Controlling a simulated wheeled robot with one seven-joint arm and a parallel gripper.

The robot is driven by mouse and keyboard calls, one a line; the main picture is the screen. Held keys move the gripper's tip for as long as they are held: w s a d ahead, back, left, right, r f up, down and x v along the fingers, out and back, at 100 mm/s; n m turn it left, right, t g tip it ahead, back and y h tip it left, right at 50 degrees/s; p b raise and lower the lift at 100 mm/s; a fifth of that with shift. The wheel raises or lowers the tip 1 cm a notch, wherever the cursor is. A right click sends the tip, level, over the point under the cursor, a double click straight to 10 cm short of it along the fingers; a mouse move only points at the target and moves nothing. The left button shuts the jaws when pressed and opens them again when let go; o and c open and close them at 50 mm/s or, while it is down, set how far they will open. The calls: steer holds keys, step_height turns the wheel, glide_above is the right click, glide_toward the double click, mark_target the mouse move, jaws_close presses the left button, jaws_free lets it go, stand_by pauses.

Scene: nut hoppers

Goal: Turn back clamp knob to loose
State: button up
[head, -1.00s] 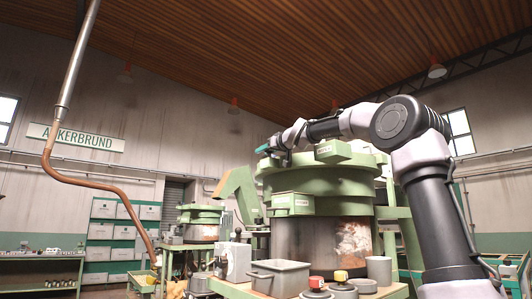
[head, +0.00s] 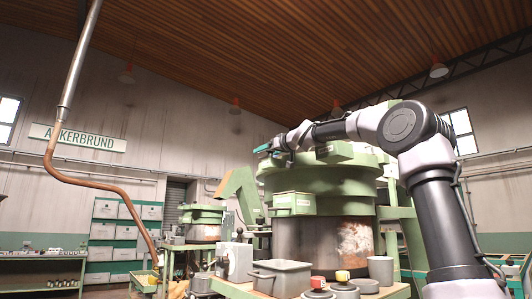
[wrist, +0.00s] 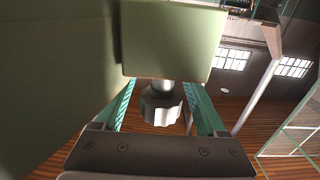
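The clamp knob (wrist: 162,106) is a grey, ribbed knob on a short metal stem, sticking out of a pale green block (wrist: 172,40) in the wrist view. My gripper (wrist: 161,90) has its teal fingers on either side of the knob, open, with visible gaps between fingers and knob. In the head view my gripper (head: 263,148) is at the upper left edge of the large green hopper (head: 325,183). The knob cannot be made out there, and the knob's turn position cannot be read.
A green labelled box (head: 292,203) juts from the hopper's front. A grey bin (head: 281,278), a grey cup (head: 381,269) and small red and yellow items stand on the bench below. A bent copper pipe (head: 92,188) hangs at left. A second, smaller hopper (head: 203,222) stands behind.

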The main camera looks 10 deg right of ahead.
mark_target(266, 156)
steer(key=shift+r, duration=0.1)
step_height(266, 156, up, 10)
stand_by(0.9)
